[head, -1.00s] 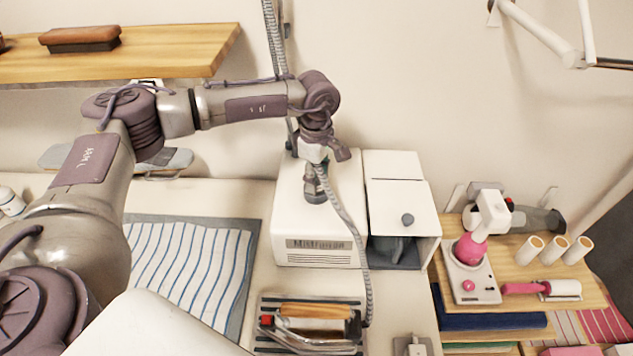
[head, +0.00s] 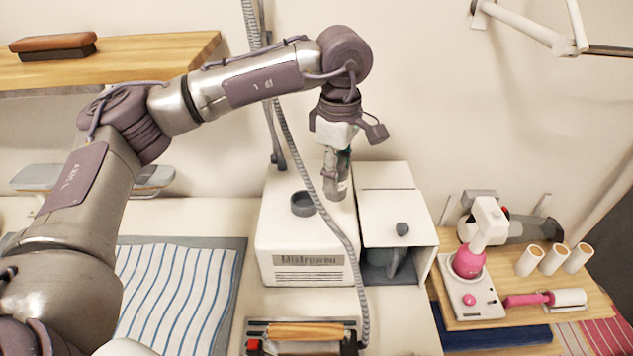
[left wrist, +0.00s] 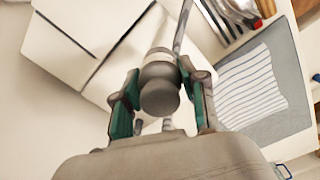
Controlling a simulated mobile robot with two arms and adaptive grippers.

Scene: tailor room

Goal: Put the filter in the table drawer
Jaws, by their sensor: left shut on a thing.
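My left gripper (head: 337,165) is shut on the filter (head: 335,189), a small grey and white cylinder held upright above the white machine's top. In the left wrist view the filter (left wrist: 160,88) sits between the two teal-lined fingers. The white machine (head: 300,238) has an empty dark round socket (head: 303,203) on top, left of the filter. I cannot tell whether this box is the table drawer. My right gripper is not in view.
A ribbed hose (head: 318,205) runs down in front of the machine. A striped cloth (head: 180,285) lies left. A tray with a wooden-handled tool (head: 302,331) is in front. A wooden board (head: 595,300) with a pink device (head: 468,264) and several rolls stands right.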

